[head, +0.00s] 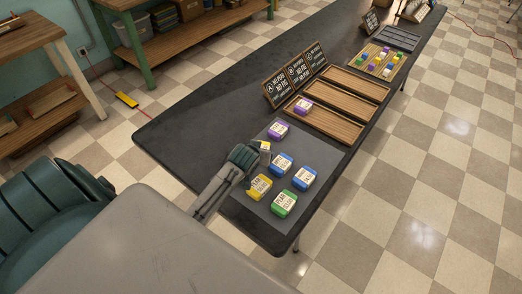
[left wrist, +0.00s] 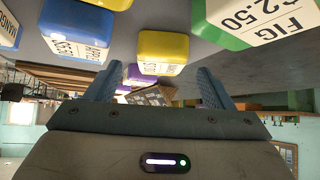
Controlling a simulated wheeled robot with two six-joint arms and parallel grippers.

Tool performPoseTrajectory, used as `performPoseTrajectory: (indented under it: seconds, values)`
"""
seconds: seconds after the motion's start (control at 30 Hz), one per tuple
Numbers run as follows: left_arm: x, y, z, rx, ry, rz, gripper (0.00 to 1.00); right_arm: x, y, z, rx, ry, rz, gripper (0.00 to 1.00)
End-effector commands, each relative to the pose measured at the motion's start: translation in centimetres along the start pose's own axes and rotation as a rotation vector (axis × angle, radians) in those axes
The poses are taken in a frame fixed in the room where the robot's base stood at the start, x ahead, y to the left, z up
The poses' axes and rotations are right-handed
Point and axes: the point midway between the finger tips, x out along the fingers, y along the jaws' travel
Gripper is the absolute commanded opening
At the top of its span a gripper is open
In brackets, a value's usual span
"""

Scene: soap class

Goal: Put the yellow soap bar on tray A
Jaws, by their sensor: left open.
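A yellow soap bar (head: 264,146) is mostly hidden by my left gripper (head: 252,154) in the head view. In the left wrist view this yellow bar (left wrist: 162,52) lies ahead, between the lines of the open, empty fingers (left wrist: 157,90), apart from them. Another yellow bar (head: 259,187) lies at the mat's near side. Tray A (head: 335,128), the nearest wooden tray, is beside the sign marked A (head: 277,91) and holds a purple bar (head: 303,104) at its left end. My right gripper is out of view.
The grey mat (head: 256,210) also holds a purple bar (head: 278,131), two blue bars (head: 281,163) (head: 304,177) and a green bar (head: 283,203). Another green bar (left wrist: 240,20) shows in the left wrist view. Two more trays (head: 341,99) (head: 356,82) lie beyond. Tray A's right part is clear.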

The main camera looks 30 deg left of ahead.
Motion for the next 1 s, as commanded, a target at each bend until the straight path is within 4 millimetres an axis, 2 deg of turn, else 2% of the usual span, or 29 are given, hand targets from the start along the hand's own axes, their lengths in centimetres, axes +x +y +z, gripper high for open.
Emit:
performPoseTrajectory:
  seconds: [0.07,0.23,0.53,0.57,0.8,0.87,1.0]
  values:
    - [0.9,-0.1,-0.5,0.000,-0.001,-0.001,0.75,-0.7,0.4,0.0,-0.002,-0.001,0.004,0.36]
    - [2.9,-0.1,-0.4,0.001,0.000,0.000,0.75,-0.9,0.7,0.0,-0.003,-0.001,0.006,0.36]
    - [3.4,-0.1,-0.2,0.001,0.000,0.000,0.75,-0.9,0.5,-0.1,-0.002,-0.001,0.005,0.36]
    - [3.4,-0.1,-0.2,0.001,0.000,0.000,0.73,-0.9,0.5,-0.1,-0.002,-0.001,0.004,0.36]
    - [3.4,-0.1,-0.2,0.001,0.000,0.000,0.26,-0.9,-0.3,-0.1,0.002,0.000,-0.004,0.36]
    - [3.4,-0.1,-0.3,0.001,0.001,0.000,0.20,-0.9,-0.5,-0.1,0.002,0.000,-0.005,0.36]
    - [3.4,-0.1,-0.3,0.001,0.001,0.000,0.20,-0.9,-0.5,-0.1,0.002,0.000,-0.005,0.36]
